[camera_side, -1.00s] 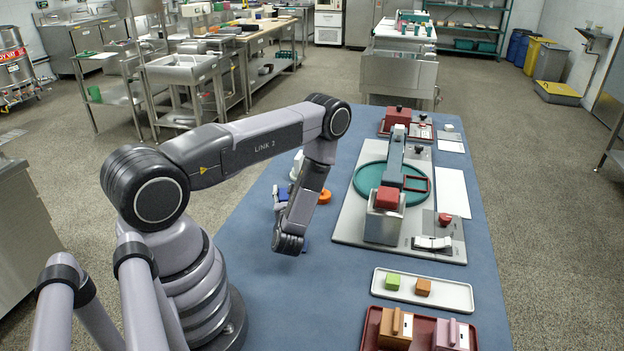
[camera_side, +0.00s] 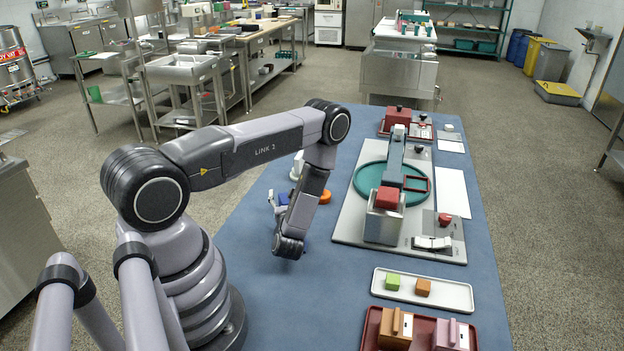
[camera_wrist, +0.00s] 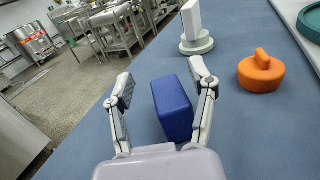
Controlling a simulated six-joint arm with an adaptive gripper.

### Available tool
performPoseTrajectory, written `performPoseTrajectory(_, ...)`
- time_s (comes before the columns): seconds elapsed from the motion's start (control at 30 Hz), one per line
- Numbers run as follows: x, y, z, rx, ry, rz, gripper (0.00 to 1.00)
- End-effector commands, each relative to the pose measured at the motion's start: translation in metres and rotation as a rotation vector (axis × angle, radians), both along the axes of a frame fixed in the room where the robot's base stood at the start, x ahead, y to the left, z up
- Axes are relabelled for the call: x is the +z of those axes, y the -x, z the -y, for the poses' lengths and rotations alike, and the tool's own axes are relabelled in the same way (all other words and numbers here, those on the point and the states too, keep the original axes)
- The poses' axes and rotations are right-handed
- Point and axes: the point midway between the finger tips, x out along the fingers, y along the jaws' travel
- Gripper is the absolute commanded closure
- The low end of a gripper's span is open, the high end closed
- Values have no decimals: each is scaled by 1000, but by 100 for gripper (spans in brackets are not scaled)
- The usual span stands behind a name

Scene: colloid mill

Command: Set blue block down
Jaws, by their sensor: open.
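The blue block (camera_wrist: 172,107) stands on the blue table top in the wrist view, between the two fingers of my gripper (camera_wrist: 158,92). My gripper is open. A gap shows between the block and the left finger; the block is close to the right finger, and I cannot tell whether they touch. In the side view my gripper (camera_side: 283,202) is low over the table's left part, and the block is mostly hidden behind my arm.
An orange round piece with a knob (camera_wrist: 262,72) and a white stand (camera_wrist: 194,30) are beyond the block. The mill's grey base plate (camera_side: 350,220) is to the right. A white tray (camera_side: 445,297) holds green and orange cubes. The table's left edge is near my gripper.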

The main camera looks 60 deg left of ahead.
Motion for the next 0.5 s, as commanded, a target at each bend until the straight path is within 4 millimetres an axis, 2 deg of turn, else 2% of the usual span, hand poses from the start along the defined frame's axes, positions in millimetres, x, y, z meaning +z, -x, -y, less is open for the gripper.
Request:
performPoseTrajectory(0.13, 3, 0, 0, 0, 0, 0, 43)
performPoseTrajectory(0.23, 13, 0, 0, 0, -1, 1, 43)
performPoseTrajectory(0.5, 12, 21, 56, -10, 1, -6, 43)
